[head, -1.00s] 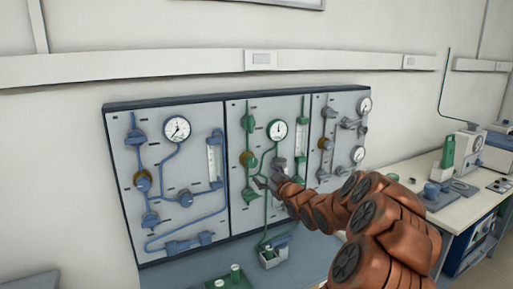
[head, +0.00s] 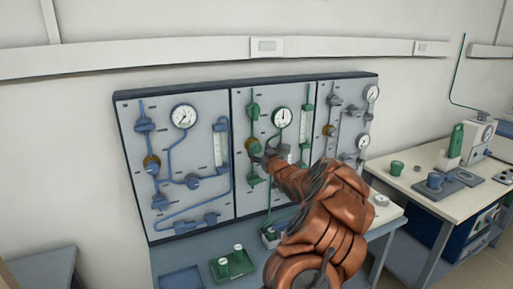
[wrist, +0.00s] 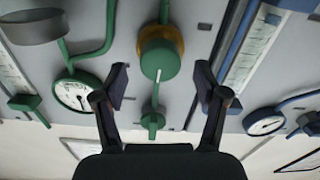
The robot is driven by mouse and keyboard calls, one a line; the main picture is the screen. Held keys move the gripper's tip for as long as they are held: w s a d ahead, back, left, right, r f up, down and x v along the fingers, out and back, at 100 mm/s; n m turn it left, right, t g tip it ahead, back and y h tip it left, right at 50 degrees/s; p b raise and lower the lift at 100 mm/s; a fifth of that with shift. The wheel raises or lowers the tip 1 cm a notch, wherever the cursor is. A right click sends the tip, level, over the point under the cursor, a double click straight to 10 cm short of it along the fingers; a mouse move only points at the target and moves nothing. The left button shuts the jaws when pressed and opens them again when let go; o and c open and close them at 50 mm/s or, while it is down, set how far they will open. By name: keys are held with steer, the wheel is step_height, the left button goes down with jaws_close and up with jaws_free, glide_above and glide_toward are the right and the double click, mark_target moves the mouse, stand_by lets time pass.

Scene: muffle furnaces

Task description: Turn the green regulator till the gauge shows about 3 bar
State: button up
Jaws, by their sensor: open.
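The green regulator (head: 253,146) is a green knob with a brass-coloured collar on the middle panel; it also shows in the wrist view (wrist: 159,58). The round white gauge (head: 282,117) is above and right of it in the head view; it also shows in the wrist view (wrist: 75,93), where the panel appears upside down. Its needle points roughly up in the head view, but the scale is too small to read. My gripper (wrist: 161,76) is open, its fingers apart on either side of the knob, with visible gaps. In the head view my gripper (head: 268,157) partly hides the regulator's surroundings.
A blue-piped panel (head: 185,160) is at left and a grey-piped panel (head: 345,125) at right. A green tray (head: 233,265) with small parts lies on the bench below. A side table (head: 450,190) at right holds a green cup (head: 397,168) and equipment.

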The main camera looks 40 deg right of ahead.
steer(key=shift+p+x, duration=0.45)
steer(key=shift+x, duration=0.95)
steer(key=shift+c, duration=0.3)
steer(key=c, duration=1.1)
steer(key=shift+f+n+b, duration=0.15)
steer(key=shift+n+b, duration=0.15)
steer(key=shift+b, duration=0.65)
steer(key=o, duration=1.2)
steer(key=shift+c, duration=0.2)
steer(key=shift+s, duration=0.1)
